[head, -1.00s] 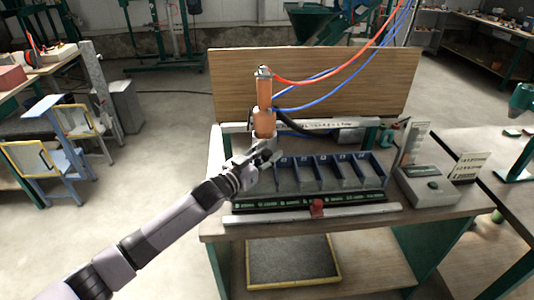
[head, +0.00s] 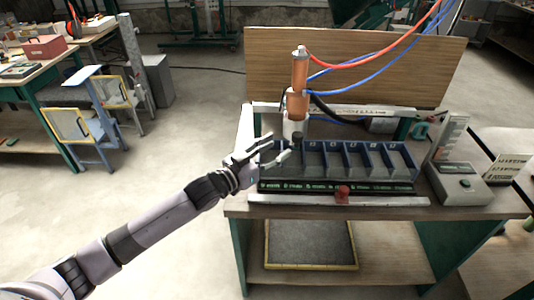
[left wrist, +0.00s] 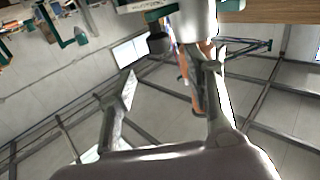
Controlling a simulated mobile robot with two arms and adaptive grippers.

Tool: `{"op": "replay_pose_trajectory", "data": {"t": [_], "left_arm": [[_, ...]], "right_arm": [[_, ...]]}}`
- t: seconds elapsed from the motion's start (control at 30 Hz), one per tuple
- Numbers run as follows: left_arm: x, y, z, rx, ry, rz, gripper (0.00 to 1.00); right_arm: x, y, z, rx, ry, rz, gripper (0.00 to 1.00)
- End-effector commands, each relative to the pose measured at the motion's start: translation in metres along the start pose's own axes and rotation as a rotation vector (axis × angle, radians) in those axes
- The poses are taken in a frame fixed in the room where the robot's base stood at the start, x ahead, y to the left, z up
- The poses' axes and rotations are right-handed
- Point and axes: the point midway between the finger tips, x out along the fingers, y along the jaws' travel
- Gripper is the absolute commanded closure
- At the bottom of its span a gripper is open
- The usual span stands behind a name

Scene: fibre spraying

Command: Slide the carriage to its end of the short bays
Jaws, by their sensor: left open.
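The carriage (head: 298,105), with an orange cylinder on top and a pale lower body, stands upright at the left part of the white rail (head: 390,111) behind the bays. The row of short blue bays (head: 340,160) lies in front and to its right. My left gripper (head: 280,150) is open and empty, just left of and below the carriage's lower body. In the left wrist view the pale body (left wrist: 190,22) and a dark knob (left wrist: 158,43) show beyond the spread fingers. I cannot tell whether a finger touches it. My right gripper is not in view.
A grey box with a green button (head: 466,184) stands at the right. A wooden board (head: 400,70) rises behind, and red and blue hoses (head: 375,62) run from the carriage to the upper right.

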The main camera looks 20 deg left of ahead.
Motion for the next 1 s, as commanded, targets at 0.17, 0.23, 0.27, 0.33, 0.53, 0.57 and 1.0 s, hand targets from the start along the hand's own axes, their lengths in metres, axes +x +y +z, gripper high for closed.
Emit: {"op": "replay_pose_trajectory", "data": {"t": [0.17, 0.23, 0.27, 0.33, 0.53, 0.57, 1.0], "left_arm": [[-0.021, 0.0, 0.001, -0.001, -0.001, 0.0, 0.53], [-0.024, 0.0, 0.0, 0.0, 0.0, 0.0, 0.53], [-0.025, 0.0, 0.0, 0.0, 0.0, 0.0, 0.53], [-0.027, 0.0, 0.0, 0.0, 0.001, 0.0, 0.53], [-0.027, 0.0, 0.0, -0.001, 0.001, 0.0, 0.53], [-0.026, 0.0, 0.0, 0.0, 0.001, 0.0, 0.53], [-0.045, 0.039, 0.048, -0.027, -0.169, -0.053, 0.53]], "right_arm": [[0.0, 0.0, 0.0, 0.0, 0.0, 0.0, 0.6], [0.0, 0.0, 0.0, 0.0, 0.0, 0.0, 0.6], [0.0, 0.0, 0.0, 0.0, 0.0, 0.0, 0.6], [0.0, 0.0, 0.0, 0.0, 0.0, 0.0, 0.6], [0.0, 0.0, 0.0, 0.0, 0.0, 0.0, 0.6], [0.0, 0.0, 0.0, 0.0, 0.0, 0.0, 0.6], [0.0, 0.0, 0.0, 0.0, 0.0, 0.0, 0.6]]}}
